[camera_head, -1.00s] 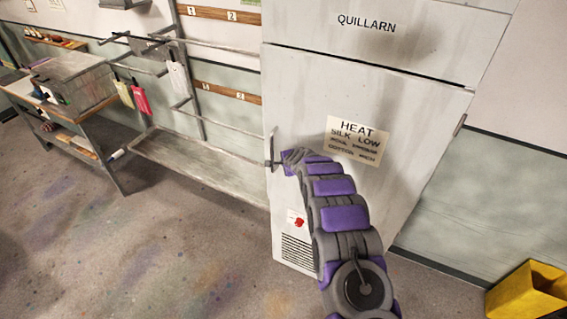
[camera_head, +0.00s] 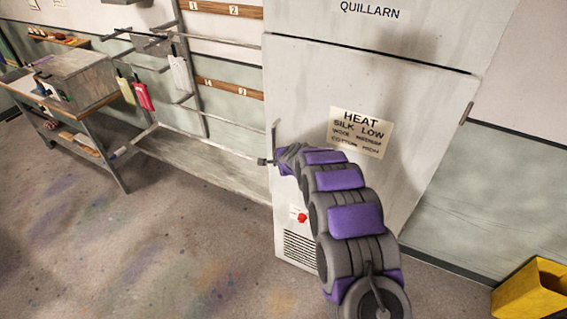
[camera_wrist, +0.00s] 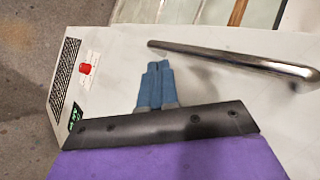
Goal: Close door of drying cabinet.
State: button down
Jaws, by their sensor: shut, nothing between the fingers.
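The drying cabinet (camera_head: 345,90) is a tall pale-grey unit marked QUILLARN. Its door (camera_head: 420,115) carries a HEAT label and looks flush with the body; I cannot tell whether a small gap remains. The door's metal bar handle (camera_wrist: 235,60) crosses the upper right of the wrist view, and its upper part shows at the cabinet's left edge (camera_head: 275,138) in the head view. My gripper (camera_wrist: 154,66) has its blue fingers together and empty, over the pale cabinet front beside the handle, apart from it in the picture. In the head view its end (camera_head: 264,161) is at the door's left edge.
A red knob (camera_head: 301,217) and a vent (camera_head: 300,250) are low on the cabinet. A metal rack (camera_head: 200,120) with hanging tags stands to the left, then a workbench (camera_head: 85,125). A yellow bin (camera_head: 533,290) is at lower right. The floor at left is clear.

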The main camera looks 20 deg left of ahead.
jog(key=s+a+r, duration=0.1)
jog(key=s+r, duration=0.3)
jog(key=s+d+r+n+g+h+b, duration=0.1)
jog(key=s+d+r+n+g+b, duration=0.3)
jog(key=s+d, duration=0.7)
jog(key=s+d+r+n+g+h+b, duration=0.1)
jog(key=s+d+r+n+b, duration=0.3)
jog(key=s+d, duration=0.65)
jog(key=s+d+f+n+g+h+b, duration=0.1)
jog(key=s+d+f+b, duration=0.3)
jog(key=s+d, duration=0.7)
jog(key=s+d+f+n+g+h+b, duration=0.1)
jog(key=s+d+f+g+h+b, duration=0.2)
jog(key=s+d, duration=0.8)
jog(key=s+f+b, duration=0.1)
jog(key=s, duration=0.6)
jog(key=shift+s+d, duration=0.15)
jog(key=shift+d, duration=0.05)
